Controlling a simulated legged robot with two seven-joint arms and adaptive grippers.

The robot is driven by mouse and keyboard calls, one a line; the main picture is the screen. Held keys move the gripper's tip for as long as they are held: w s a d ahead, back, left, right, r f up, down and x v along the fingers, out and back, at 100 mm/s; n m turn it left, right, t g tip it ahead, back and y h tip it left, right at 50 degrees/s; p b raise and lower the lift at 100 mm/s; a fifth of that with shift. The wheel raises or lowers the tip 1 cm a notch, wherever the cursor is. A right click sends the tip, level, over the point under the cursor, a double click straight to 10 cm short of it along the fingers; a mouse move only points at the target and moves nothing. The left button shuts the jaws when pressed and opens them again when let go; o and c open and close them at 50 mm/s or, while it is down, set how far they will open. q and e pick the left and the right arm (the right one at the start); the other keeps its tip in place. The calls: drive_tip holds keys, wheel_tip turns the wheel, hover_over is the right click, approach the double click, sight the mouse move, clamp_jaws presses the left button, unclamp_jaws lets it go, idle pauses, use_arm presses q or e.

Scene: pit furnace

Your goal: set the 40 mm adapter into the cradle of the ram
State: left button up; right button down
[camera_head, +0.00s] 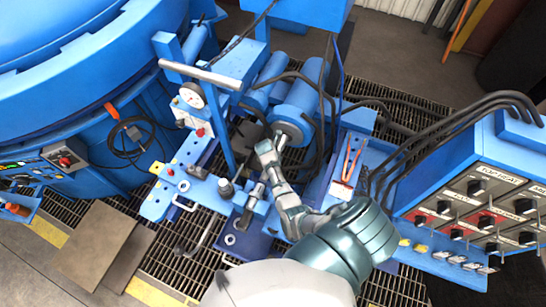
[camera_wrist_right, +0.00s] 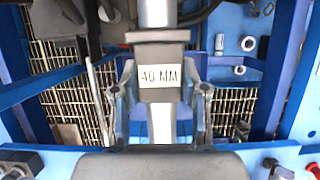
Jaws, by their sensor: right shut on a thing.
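The 40 mm adapter (camera_wrist_right: 160,74) is a dark grey block with a white "40 MM" label, upright in the middle of the right wrist view. My right gripper (camera_wrist_right: 161,92) is shut on it, one finger at each side. The ram's bright rod (camera_wrist_right: 156,13) lines up just beyond the adapter's wide top; I cannot tell if they touch or if the adapter sits in the cradle. In the head view the ram (camera_head: 303,103) is a blue cylinder with a shiny rod, and my right arm reaches beside it, hiding the adapter. My left gripper is not in view.
A big blue furnace (camera_head: 95,65) fills the left. A control cabinet (camera_head: 490,190) with knobs stands at the right. Black hoses (camera_head: 430,150) run between the cabinet and the ram. Blue frame posts and a gauge (camera_head: 192,95) stand close left of my arm.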

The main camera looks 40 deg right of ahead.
drive_tip(key=shift+w+a+r, duration=0.1)
drive_tip(key=shift+w+r, duration=0.05)
drive_tip(key=shift+r, duration=0.15)
idle(0.4)
drive_tip(key=shift+f+p, duration=0.1)
drive_tip(key=shift+p, duration=0.3)
drive_tip(key=shift+d, duration=0.2)
drive_tip(key=shift+a, duration=0.2)
drive_tip(key=shift+d+p, duration=0.15)
drive_tip(key=shift+p, duration=0.3)
drive_tip(key=shift+f, duration=0.2)
drive_tip(key=shift+f, duration=0.35)
